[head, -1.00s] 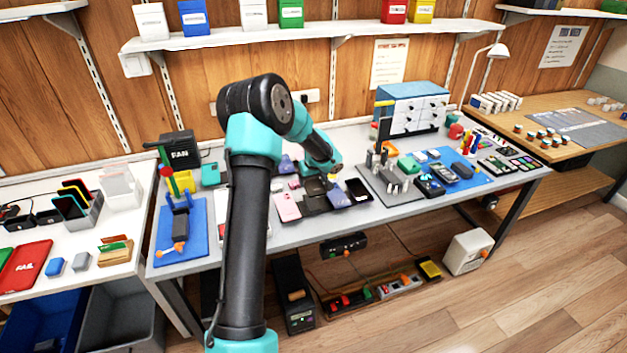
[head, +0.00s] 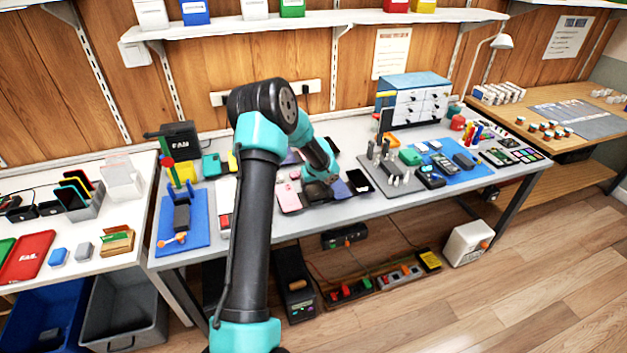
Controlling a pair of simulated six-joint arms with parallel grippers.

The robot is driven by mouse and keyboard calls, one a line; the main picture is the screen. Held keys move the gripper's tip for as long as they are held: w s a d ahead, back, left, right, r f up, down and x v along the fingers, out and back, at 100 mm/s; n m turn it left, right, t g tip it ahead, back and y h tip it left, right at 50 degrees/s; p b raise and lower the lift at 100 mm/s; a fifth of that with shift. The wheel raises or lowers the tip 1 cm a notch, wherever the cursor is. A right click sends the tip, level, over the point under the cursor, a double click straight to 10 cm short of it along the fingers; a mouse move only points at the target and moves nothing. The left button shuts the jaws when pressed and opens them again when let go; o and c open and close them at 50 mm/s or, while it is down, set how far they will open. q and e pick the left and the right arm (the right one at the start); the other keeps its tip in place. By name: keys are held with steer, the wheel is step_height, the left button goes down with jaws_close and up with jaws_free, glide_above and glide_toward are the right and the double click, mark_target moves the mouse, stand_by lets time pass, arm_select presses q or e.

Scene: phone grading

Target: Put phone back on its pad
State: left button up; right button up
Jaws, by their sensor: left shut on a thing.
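My left arm comes in from the bottom and reaches over the middle of the grey bench. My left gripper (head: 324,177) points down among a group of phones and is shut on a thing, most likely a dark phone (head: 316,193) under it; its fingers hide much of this. A pink phone (head: 289,199) lies to the left of it. A blue-violet phone (head: 341,190) and a black phone (head: 358,181) lie to the right. I cannot make out the pads under the phones clearly. My right gripper is not in view.
A grey mat with upright posts (head: 392,176) and a blue mat (head: 480,172) with devices lie to the right. A blue stand (head: 197,236) is at the bench's left. A drawer cabinet (head: 425,106) stands at the back.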

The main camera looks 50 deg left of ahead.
arm_select(q)
steer(key=shift+f, duration=0.55)
steer(key=shift+f, duration=0.4)
stand_by(1.8)
steer(key=o, duration=1)
steer(key=shift+r, duration=0.7)
stand_by(0.5)
steer(key=shift+r, duration=3.4)
